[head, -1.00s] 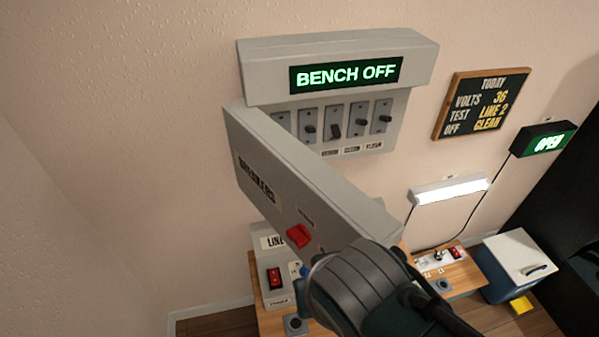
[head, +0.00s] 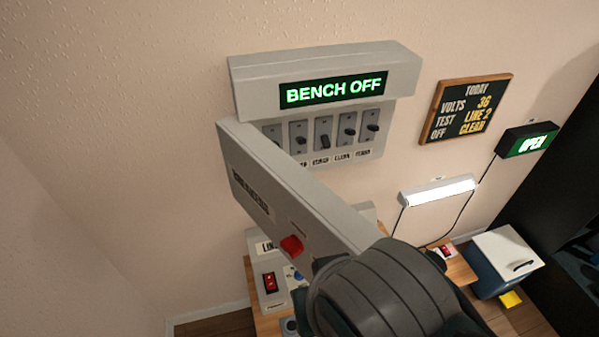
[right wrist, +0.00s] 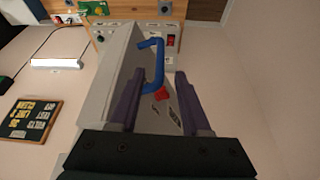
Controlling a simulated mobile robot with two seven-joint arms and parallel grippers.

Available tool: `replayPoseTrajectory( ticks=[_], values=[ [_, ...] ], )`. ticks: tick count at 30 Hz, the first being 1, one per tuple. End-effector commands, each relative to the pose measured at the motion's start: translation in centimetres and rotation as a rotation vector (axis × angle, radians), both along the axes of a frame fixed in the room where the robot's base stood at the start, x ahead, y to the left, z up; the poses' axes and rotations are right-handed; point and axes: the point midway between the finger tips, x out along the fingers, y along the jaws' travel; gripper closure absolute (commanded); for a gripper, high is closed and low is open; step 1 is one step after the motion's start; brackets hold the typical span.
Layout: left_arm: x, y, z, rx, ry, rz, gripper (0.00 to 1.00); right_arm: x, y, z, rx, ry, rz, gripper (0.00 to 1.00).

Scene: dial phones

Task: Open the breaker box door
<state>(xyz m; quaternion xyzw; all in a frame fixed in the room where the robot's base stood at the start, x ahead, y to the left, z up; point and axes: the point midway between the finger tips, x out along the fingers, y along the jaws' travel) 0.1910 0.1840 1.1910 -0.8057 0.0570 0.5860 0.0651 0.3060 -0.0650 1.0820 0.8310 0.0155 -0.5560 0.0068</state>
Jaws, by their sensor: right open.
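The grey breaker box (head: 375,148) is on the wall, with several switches showing under a "BENCH OFF" sign. Its door (head: 275,190) stands swung out from the box, joined at the left, with a red latch (head: 291,246) on its face. In the right wrist view the door (right wrist: 120,75) carries a blue handle (right wrist: 158,65). My right gripper (right wrist: 158,102) is open, its purple fingers to either side of the handle's near end; contact cannot be told. In the head view my right arm covers the door's free end and the gripper. My left gripper is not in view.
Below is a wooden bench (head: 460,270) with a box bearing a red switch (head: 270,283). A lit lamp (head: 437,191), a notice board (head: 466,107) and an "OPEN" sign (head: 527,140) are to the right. A white-lidded bin (head: 507,258) stands at lower right.

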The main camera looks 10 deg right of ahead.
Motion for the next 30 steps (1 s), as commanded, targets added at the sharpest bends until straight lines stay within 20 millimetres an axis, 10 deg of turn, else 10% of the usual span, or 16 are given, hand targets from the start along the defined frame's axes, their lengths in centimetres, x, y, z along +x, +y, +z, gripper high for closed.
replayPoseTrajectory(
  ticks=[13, 17, 26, 30],
  values=[
    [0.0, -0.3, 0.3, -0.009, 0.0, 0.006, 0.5, -0.5, -0.1, 1.1, -0.001, 0.0, 0.001, 0.53],
    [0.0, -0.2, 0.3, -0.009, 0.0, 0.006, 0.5, -0.7, -0.4, 1.2, 0.0, 0.004, -0.002, 0.66],
    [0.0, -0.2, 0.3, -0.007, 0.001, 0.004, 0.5, -4.8, -5.8, 3.9, -0.002, 0.051, -0.01, 1.0],
    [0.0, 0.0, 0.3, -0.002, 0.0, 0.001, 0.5, -6.8, -7.9, 5.6, -0.009, 0.067, 0.014, 1.0]
  ],
)
